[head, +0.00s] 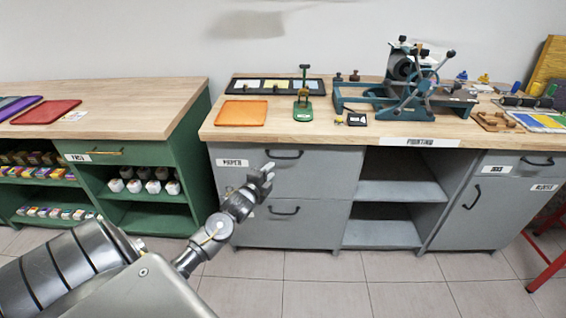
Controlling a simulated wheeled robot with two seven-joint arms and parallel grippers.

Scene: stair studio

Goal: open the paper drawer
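The paper drawer (262,174) is the upper grey drawer at the left of the grey cabinet. Its white label reads PAPER (233,162). It looks closed, with its front in line with the cabinet. Its dark bar handle (284,155) is near the top of the front. My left gripper (268,174) is in front of this drawer, just below and left of the handle and apart from it. Its fingers look spread, with nothing between them. My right gripper is not in view.
A lower grey drawer with a dark handle (284,211) sits below. Open shelves (390,190) are to the right. The wooden worktop (325,125) holds an orange tray (241,112), a green stand and a printing press (415,88). A green cabinet (190,150) stands left. A red stool frame (545,265) is at far right.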

